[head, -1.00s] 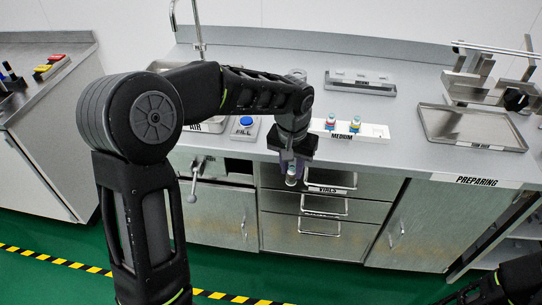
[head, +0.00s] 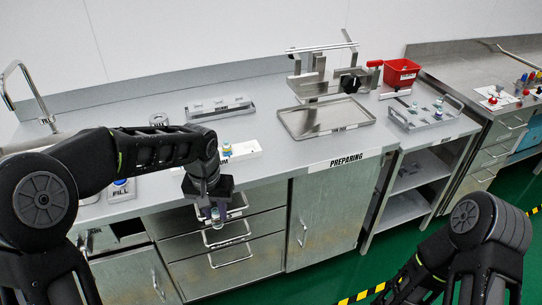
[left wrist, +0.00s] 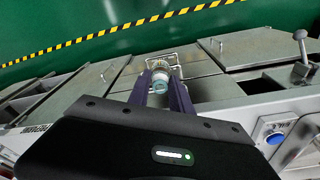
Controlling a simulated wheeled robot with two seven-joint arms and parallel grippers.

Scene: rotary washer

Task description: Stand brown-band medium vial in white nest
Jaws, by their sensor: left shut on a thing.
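My left gripper (head: 214,206) points down in front of the drawers, below the worktop's front edge. It is shut on a clear vial (head: 215,215) with a blue-teal cap. In the left wrist view this vial (left wrist: 160,79) sits between the two dark fingers (left wrist: 160,92); I cannot make out its band colour. A white block (head: 246,150) labelled MEDIUM lies on the worktop behind the gripper, partly hidden by my left arm. Another blue-topped vial (head: 227,149) stands on it. I cannot tell which thing is the white nest. My right gripper is out of view.
A shallow metal tray (head: 326,120) lies right of the white block. A grey rack (head: 219,106) stands behind. Further right are a metal stand (head: 320,80), a red bin (head: 401,72) and a holder (head: 423,113) with small items. A FILL button (head: 120,187) is at left.

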